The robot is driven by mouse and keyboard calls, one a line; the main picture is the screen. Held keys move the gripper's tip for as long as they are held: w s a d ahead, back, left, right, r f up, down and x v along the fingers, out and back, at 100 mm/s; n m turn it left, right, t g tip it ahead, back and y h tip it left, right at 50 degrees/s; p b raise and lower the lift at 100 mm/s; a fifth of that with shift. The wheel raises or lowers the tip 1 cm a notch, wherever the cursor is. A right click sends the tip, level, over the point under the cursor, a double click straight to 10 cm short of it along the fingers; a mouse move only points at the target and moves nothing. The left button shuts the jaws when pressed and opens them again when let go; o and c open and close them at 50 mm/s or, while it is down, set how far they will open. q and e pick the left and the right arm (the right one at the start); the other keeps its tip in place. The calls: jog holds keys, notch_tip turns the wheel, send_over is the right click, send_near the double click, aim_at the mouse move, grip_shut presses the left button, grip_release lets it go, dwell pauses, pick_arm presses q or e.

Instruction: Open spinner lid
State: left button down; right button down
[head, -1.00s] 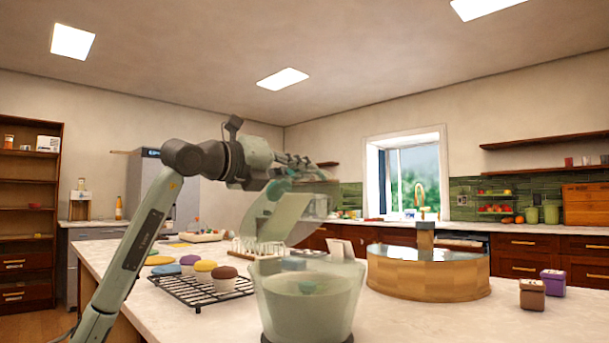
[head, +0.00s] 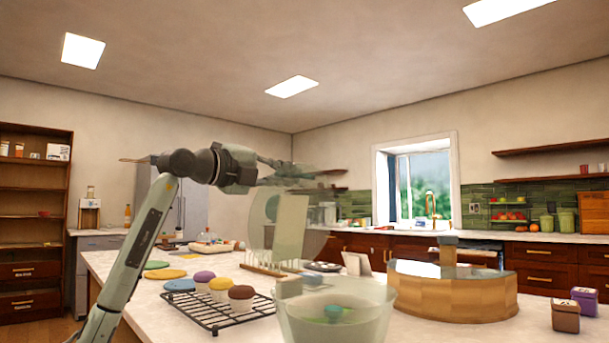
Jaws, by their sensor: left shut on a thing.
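The salad spinner bowl (head: 345,318) is pale green and see-through, and stands on the counter at the bottom middle of the head view. Its top looks open, and a small green part (head: 333,312) shows inside. The spinner lid (head: 291,228) is a translucent pale green piece, tilted to nearly upright above the back left of the bowl. My left gripper (head: 312,182) is at the lid's upper edge and shut on it; the fingers are blurred. Whether the lid's lower edge touches the bowl is unclear. My right gripper is not in view.
A black cooling rack (head: 222,312) with cupcakes lies left of the bowl. A round wooden stand (head: 452,290) is on the right, with brown (head: 566,316) and purple (head: 586,300) boxes beyond it.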

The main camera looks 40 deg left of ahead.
pick_arm(q)
jog(key=a+f+n, duration=0.1)
jog(key=a+n, duration=0.2)
jog(key=a, duration=0.3)
jog(key=shift+w+a+n, duration=0.2)
jog(key=shift+w+n, duration=0.05)
jog(key=shift+n, duration=0.05)
jog(key=c, duration=1.6)
grip_release()
jog(key=shift+a, duration=0.1)
jog(key=s, duration=1.2)
jog(key=shift+a, duration=0.4)
